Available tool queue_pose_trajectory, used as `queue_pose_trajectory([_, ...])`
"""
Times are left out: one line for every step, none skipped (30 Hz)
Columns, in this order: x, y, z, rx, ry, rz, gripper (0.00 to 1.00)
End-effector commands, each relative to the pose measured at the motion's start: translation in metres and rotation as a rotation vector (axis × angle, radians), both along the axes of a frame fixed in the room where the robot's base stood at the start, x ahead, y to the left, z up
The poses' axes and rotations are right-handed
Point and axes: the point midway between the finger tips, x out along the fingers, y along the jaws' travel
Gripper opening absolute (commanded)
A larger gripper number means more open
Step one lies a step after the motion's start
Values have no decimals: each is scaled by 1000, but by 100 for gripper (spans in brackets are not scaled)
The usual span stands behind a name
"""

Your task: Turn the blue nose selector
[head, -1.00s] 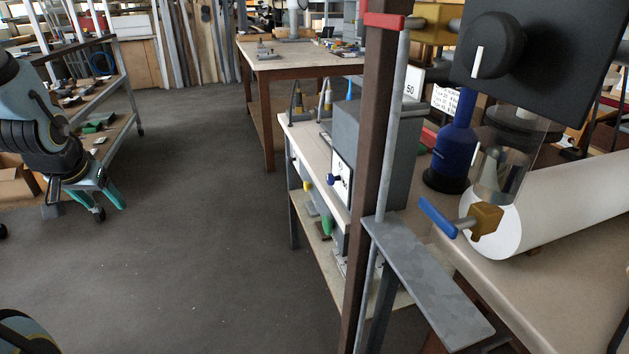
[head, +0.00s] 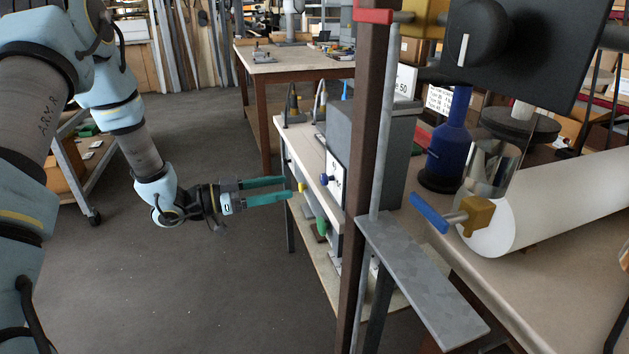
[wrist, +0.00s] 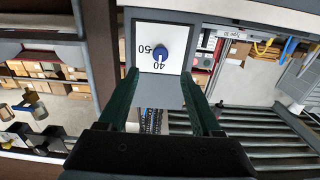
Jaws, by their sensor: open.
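The blue nose selector (head: 324,180) is a small blue knob on the white dial plate (head: 336,172) of a grey box, right of the middle in the head view. In the wrist view the knob (wrist: 160,52) sits near the top centre. Its white mark points down toward the "40", which reads upside down; "50" is to the left. My gripper (head: 288,188) is open, its two green fingers pointing right at the knob with a gap between. In the wrist view the gripper (wrist: 159,74) has its fingers apart below the dial, with nothing between them.
A blue-handled tap (head: 432,214) and a blue bottle (head: 449,145) are further right. The floor (head: 230,290) below my arm is clear.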

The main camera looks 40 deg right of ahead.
Motion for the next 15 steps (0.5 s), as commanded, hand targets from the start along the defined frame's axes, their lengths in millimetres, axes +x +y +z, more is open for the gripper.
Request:
queue_pose_trajectory([-5, -9, 2, -1, 1, -4, 66])
queue_pose_trajectory([-7, -14, 2, -1, 1, -3, 66])
queue_pose_trajectory([-10, -21, 2, 0, 1, -3, 66])
queue_pose_trajectory([-12, -27, 2, 2, 1, -3, 66])
queue_pose_trajectory([-14, -32, 2, 1, 1, -3, 66])
queue_pose_trajectory([-16, -39, 3, 0, 1, -2, 66])
queue_pose_trajectory([-18, -44, 3, 0, 1, -1, 66])
queue_pose_trajectory([-20, -49, 2, 0, 1, -2, 66])
queue_pose_trajectory([-23, -55, 2, 2, 1, -1, 66])
queue_pose_trajectory([-24, -59, 2, 3, 1, 0, 66])
queue_pose_trajectory([-25, -63, 2, 2, 0, 0, 66])
queue_pose_trajectory([-27, -68, 2, 2, -1, 0, 66])
queue_pose_trajectory([-28, -71, 2, 2, 0, 0, 66])
queue_pose_trajectory([-29, -74, 1, 1, 1, 1, 66])
queue_pose_trajectory([-30, -77, 1, 1, 1, 2, 66])
